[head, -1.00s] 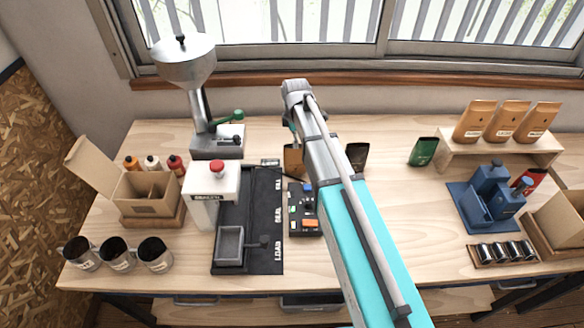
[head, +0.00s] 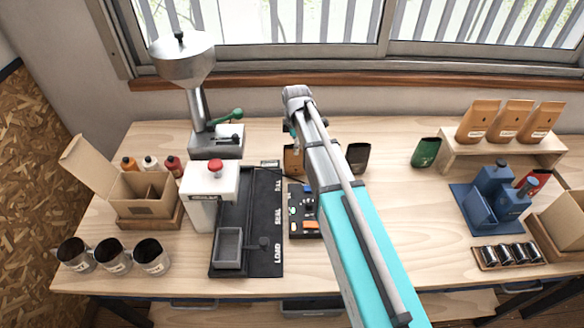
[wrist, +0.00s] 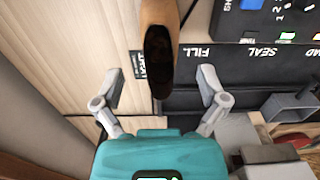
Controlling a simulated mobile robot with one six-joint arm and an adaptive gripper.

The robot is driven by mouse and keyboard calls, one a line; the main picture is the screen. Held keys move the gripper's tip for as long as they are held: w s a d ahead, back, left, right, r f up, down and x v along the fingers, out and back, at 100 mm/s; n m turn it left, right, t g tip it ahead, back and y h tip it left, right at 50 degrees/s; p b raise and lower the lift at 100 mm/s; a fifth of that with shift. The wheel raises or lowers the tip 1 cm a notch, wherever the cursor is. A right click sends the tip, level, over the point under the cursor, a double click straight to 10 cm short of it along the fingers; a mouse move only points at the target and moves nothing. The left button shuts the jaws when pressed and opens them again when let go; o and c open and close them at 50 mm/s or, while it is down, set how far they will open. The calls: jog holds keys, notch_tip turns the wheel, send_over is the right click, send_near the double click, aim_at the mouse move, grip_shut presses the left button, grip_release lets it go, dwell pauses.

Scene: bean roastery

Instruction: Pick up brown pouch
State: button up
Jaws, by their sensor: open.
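The brown pouch (head: 292,161) stands on the table at the back, left of my arm, which partly hides it in the head view. In the wrist view the brown pouch (wrist: 159,22) stands upright with its dark open mouth toward the camera. My gripper (wrist: 160,88) is open and empty. Its two fingers are spread to either side of the pouch's line. The lower part of the pouch's mouth reaches about level with the fingertips in the picture; I cannot tell the depth between them. In the head view my arm mostly hides the gripper.
A dark pouch (head: 357,157) and a green pouch (head: 425,152) stand to the right. A black FILL/SEAL/LOAD base (head: 265,215) and a control box (head: 303,222) lie in front. A grinder (head: 216,140) stands at the left.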

aim_at(296, 160)
jog(key=shift+f+b, duration=1.35)
jog(key=shift+f, duration=0.35)
grip_shut()
